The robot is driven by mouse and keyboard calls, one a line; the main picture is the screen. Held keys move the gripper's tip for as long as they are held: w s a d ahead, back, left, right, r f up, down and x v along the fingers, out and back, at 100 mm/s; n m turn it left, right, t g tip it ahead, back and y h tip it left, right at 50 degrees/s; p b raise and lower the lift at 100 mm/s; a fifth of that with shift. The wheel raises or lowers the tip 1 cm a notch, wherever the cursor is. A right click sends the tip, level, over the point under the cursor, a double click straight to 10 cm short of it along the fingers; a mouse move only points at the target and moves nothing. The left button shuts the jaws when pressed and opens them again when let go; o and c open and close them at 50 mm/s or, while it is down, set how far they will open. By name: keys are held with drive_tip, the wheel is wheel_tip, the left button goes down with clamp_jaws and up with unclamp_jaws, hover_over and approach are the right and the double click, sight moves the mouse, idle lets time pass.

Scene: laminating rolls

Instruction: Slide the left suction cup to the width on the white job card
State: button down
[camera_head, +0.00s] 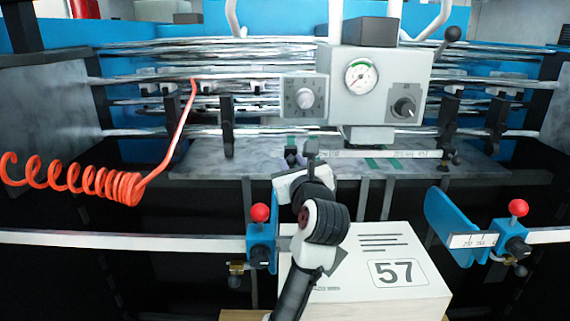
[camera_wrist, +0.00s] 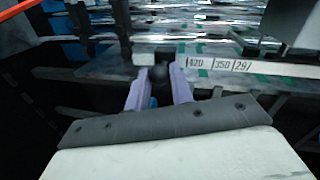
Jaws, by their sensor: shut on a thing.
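My gripper (camera_head: 302,166) reaches up to the left end of the white scale bar (camera_head: 375,154). In the wrist view its two pale fingers (camera_wrist: 160,84) are closed around a dark round knob (camera_wrist: 161,73), which appears to belong to the left suction cup. The cup itself is mostly hidden by the fingers. The scale (camera_wrist: 228,65) shows 420, 350 and 297 from left to right, and the knob is left of 420. The right dark holder (camera_head: 447,142) stands at the bar's right end. I cannot make out a separate white job card.
Blue side guides with red knobs, left (camera_head: 260,236) and right (camera_head: 505,240), sit on the front rail (camera_head: 120,240). A grey control box (camera_head: 375,85) hangs above the scale. An orange coiled hose (camera_head: 95,182) hangs at left.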

drive_tip(key=shift+d, duration=0.85)
drive_tip(key=c, duration=1.2)
unclamp_jaws()
drive_tip(key=shift+s, duration=0.1)
drive_tip(key=s+d+b, duration=0.2)
drive_tip(key=s+b, duration=0.1)
drive_tip(key=s, duration=1)
drive_tip(key=shift+s+d+b, duration=0.2)
drive_tip(key=shift+d+b, duration=0.1)
drive_tip(key=shift+b, duration=0.05)
